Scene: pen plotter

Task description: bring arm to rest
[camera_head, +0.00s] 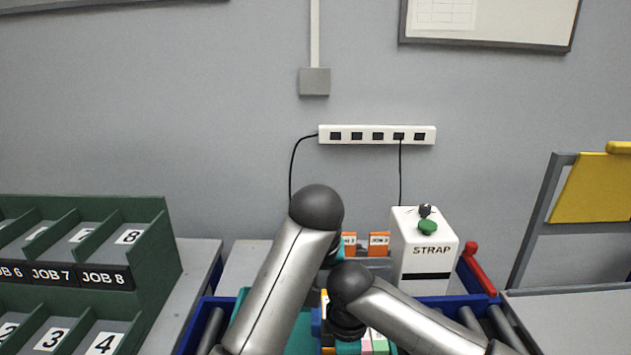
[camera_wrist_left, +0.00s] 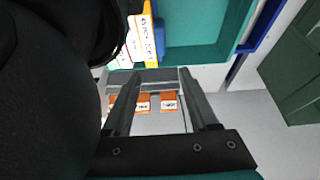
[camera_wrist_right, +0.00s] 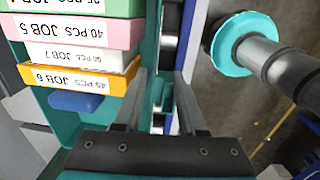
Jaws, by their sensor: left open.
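My left arm reaches up the middle of the head view, and my right arm comes in from the lower right with its elbow close beside it. Both grippers are hidden behind the arm links there. In the left wrist view my left gripper (camera_wrist_left: 160,85) is open, its fingers apart and empty, with two orange tags (camera_wrist_left: 143,105) showing between them. In the right wrist view my right gripper (camera_wrist_right: 163,85) is open, with nothing between its fingers. A stack of labelled job bundles (camera_wrist_right: 75,45) stands just left of its fingers, in a teal tray (camera_wrist_right: 55,130).
A white STRAP machine (camera_head: 425,250) with a green button stands right of the arms, beside a red handle (camera_head: 476,267). A green rack of numbered job slots (camera_head: 130,225) stands at left. A power strip (camera_head: 377,134) is on the wall. A yellow panel (camera_head: 595,187) is at right.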

